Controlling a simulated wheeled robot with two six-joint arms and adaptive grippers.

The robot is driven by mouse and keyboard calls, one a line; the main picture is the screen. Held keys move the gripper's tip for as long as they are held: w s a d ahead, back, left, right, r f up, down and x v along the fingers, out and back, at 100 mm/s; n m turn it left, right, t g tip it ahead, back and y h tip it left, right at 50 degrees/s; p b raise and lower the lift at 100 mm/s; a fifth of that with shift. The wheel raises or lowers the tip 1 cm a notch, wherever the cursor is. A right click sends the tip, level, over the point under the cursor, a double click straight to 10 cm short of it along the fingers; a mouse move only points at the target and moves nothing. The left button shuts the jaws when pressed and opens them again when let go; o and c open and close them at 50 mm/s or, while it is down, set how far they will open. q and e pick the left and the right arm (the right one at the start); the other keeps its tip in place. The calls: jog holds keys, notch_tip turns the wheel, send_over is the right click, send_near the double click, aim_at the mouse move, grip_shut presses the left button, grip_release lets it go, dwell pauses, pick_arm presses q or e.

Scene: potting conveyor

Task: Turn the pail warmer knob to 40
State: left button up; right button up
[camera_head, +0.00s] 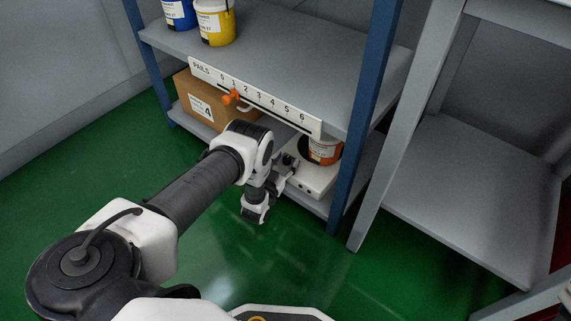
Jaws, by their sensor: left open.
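The pail warmer (317,181) is a low white box on the lower shelf of the blue-posted rack. An orange pail with a white label (325,151) stands on it, partly hidden by the shelf edge above. My left gripper (291,166) is open at the warmer's left front side, its fingers pointing toward the warmer. It covers part of the warmer. I cannot make out the knob or its scale, nor whether the fingers touch it. My right gripper is not in view.
A PAILS number strip (270,101) with an orange slider (231,97) runs along the upper shelf edge, close above my left arm. A cardboard box (200,103) sits left on the lower shelf. Blue (179,14) and yellow (215,24) pails stand above. A grey table (465,205) is at right.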

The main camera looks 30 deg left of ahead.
pick_arm(q)
grip_shut()
